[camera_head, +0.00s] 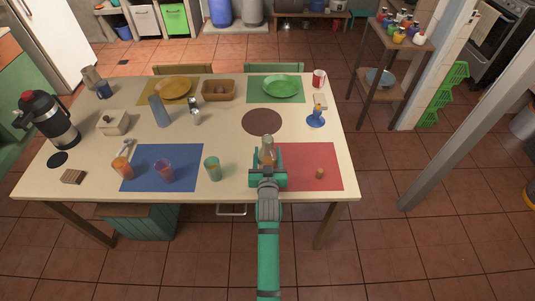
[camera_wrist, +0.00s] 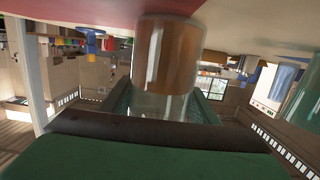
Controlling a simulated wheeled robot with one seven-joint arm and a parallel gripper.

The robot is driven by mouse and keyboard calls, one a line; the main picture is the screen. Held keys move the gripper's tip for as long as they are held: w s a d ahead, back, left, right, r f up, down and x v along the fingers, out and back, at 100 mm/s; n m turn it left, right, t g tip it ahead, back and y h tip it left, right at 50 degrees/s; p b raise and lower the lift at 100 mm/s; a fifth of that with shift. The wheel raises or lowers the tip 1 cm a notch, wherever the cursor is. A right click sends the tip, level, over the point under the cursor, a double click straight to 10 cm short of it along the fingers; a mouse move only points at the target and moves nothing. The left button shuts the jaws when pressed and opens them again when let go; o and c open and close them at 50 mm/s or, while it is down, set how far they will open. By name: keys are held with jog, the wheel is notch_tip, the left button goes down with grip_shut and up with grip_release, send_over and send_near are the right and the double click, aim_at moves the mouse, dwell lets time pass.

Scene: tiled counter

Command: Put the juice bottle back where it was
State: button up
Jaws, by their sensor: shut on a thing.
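The juice bottle (camera_head: 267,146) is a clear bottle with orange-brown contents. My gripper (camera_head: 267,168) is shut on it at the left edge of the red placemat (camera_head: 315,167). In the wrist view, where the scene shows upside down, the bottle (camera_wrist: 168,58) stands out from the jaws, its base end close to the tabletop. I cannot tell whether it touches the table. The gripper hides part of the bottle in the head view. The bottle looks about upright.
A teal cup (camera_head: 213,168) stands left of my gripper. A dark round mat (camera_head: 262,122) lies bare behind the bottle. A blue stand (camera_head: 316,117) is at the right. The table between the cup and bottle is clear.

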jog(key=o, duration=1.5)
jog(key=shift+f, duration=0.1)
jog(key=shift+c, duration=0.2)
jog(key=s, duration=0.3)
jog(key=s+r, duration=0.1)
jog(key=s, duration=0.3)
jog(key=s+r, duration=0.1)
jog(key=s, duration=0.3)
jog(key=shift+s, duration=0.25)
jog(key=s+a+f, duration=0.1)
jog(key=s+f, duration=0.1)
jog(key=s, duration=1.3)
jog(key=s+f, duration=0.2)
jog(key=s, duration=1.2)
jog(key=s+r, duration=0.6)
jog(key=s, duration=0.4)
jog(key=shift+s+d+g, duration=0.15)
jog(key=shift+s+g, duration=0.25)
